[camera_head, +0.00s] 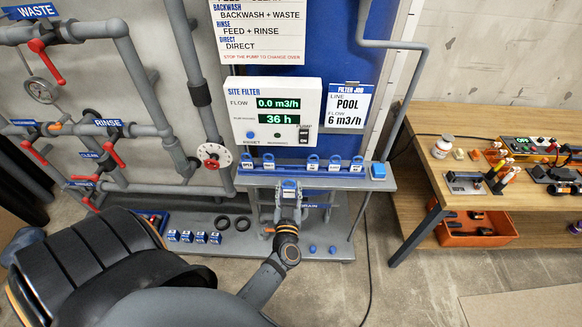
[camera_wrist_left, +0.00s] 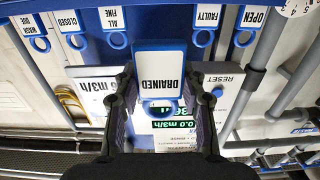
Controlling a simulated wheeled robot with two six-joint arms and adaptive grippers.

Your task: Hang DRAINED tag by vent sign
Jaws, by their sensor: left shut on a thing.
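The DRAINED tag (camera_wrist_left: 160,68) is a white plate with a blue edge and a blue ring, with its lettering readable in the left wrist view. My left gripper (camera_wrist_left: 162,98) is shut on it, with one finger on each side. In the head view my left gripper (camera_head: 289,192) is just in front of the tag rail (camera_head: 262,180), below the site filter panel (camera_head: 275,110). Other tags hang along the rail, among them CLOSED (camera_wrist_left: 70,22) and FAULTY (camera_wrist_left: 206,16). I cannot make out a vent sign in either view. My right gripper is not in view.
Grey pipes with red valve handles (camera_head: 47,62) and blue signs such as RINSE (camera_head: 108,123) stand on the left. A wooden bench (camera_head: 425,185) with tools and an orange bin (camera_head: 470,236) stands on the right. Black rings (camera_head: 242,223) lie on the low base.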

